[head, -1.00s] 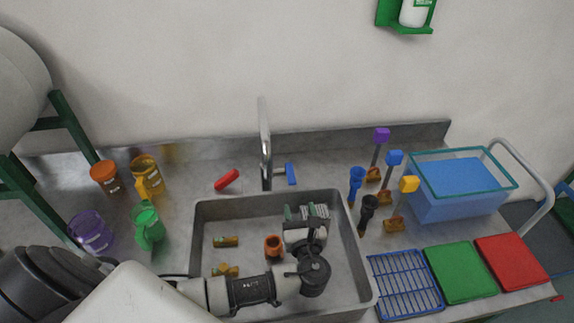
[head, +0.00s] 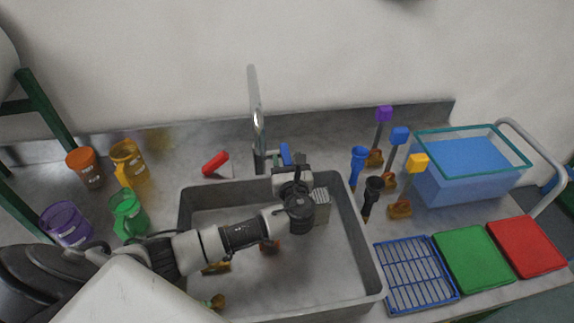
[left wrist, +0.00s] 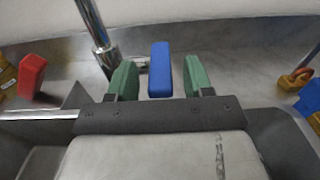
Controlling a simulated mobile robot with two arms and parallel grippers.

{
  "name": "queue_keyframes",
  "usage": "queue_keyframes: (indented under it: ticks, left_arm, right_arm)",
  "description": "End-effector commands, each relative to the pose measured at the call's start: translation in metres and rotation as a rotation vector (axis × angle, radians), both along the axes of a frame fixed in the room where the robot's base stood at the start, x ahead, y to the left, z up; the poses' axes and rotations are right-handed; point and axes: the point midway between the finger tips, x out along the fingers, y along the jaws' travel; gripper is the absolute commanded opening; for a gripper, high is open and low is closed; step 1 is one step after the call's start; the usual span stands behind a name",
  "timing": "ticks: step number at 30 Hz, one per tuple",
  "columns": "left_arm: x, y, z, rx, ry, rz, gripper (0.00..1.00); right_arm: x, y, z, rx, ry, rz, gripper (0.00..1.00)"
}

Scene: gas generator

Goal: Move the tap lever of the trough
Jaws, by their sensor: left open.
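The metal trough (head: 375,262) is set in the counter, with a tall chrome tap (head: 256,110) behind its back rim. A blue tap lever (head: 285,154) is on the tap's right and a red lever (head: 215,163) on its left. My left gripper (head: 284,160) is over the back rim of the trough at the blue lever. In the left wrist view, the blue lever (left wrist: 160,70) stands between the two green fingertips of the open gripper (left wrist: 160,80), with a gap on both sides. The tap (left wrist: 98,35) is left of it. My right gripper is not in view.
Orange, yellow, purple and green cups (head: 128,214) stand on the left. Blue and black torch-like items (head: 371,195) and colored-topped tools (head: 397,150) stand right of the trough. A blue bin (head: 465,180), blue rack (head: 415,275), green board (head: 473,262) and red board (head: 525,245) are further right.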

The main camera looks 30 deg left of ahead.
Motion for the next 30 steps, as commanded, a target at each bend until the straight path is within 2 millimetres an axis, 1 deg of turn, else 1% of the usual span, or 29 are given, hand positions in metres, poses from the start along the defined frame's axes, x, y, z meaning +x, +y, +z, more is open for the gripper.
queue_keyframes:
  ticks: [1, 3, 11, 14, 21, 27, 30]
  left_arm:
    - [0.0030, 0.0023, -0.0007, 0.001, -0.002, 0.000, 0.51]
    - [0.0051, 0.0039, 0.0001, 0.001, -0.002, 0.000, 0.51]
    - [0.0058, 0.0045, 0.0010, 0.001, -0.001, 0.000, 0.51]
    - [0.0057, 0.0044, 0.0009, -0.001, -0.001, 0.000, 0.37]
    - [0.0055, 0.0042, 0.0008, -0.001, -0.001, 0.000, 0.01]
    - [0.0057, 0.0037, 0.0008, -0.001, -0.001, 0.004, 0.00]
    - [0.0076, 0.0016, 0.0011, -0.004, -0.001, 0.041, 0.00]
  right_arm:
    - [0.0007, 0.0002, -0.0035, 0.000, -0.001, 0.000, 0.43]
    - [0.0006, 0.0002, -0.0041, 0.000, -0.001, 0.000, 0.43]
    - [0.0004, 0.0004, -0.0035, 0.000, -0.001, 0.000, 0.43]
    - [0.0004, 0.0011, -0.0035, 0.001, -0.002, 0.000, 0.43]
    - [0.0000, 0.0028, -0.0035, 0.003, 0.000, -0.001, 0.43]
    - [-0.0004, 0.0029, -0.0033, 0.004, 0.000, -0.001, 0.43]
    - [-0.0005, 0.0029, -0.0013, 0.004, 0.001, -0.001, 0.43]
